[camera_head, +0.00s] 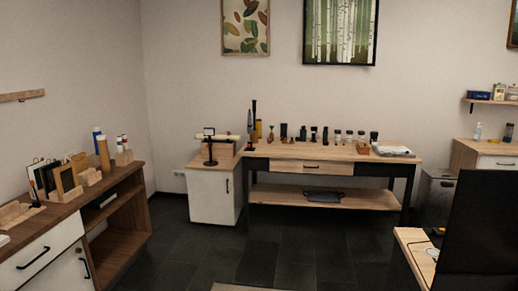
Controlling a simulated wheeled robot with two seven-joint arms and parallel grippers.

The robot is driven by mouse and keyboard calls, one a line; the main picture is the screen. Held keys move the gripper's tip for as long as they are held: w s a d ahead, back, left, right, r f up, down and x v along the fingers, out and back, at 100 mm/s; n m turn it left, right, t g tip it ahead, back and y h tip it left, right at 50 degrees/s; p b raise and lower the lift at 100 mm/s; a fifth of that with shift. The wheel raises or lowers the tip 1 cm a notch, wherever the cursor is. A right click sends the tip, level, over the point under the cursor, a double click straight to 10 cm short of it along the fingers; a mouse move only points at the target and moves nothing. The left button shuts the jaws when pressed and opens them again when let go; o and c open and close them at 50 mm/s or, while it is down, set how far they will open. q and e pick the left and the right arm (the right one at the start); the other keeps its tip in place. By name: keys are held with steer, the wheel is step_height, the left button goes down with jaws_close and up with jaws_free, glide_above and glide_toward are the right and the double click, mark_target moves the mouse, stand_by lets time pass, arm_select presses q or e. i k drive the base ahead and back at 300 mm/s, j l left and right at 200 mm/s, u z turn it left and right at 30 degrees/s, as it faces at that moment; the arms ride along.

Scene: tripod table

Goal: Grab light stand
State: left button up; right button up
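I cannot tell for sure which thing is the light stand. A small black stand with a pale horizontal bar (210,148) stands upright on the low white cabinet at the left end of the far table. A tall thin black upright item (250,126) stands at the left end of the far wooden table (310,152). Both are across the room and small in the picture. Neither of my grippers shows in the head view.
Several small bottles and dark cylinders line the far table, with a pale flat stack (392,150) at its right end. A wooden cabinet (110,200) stands at left. A large dark panel (485,225) blocks the lower right. The dark tiled floor (270,255) between is mostly clear.

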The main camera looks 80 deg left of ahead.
mark_target(210, 163)
steer(key=u, duration=3.2)
steer(key=i+u, duration=0.1)
steer(key=i, duration=3.85)
steer(key=i+z, duration=0.15)
steer(key=i, duration=0.8)
steer(key=i+j+z, duration=0.15)
steer(key=i+z, duration=0.25)
steer(key=i+j+z, duration=0.85)
steer(key=i, duration=0.2)
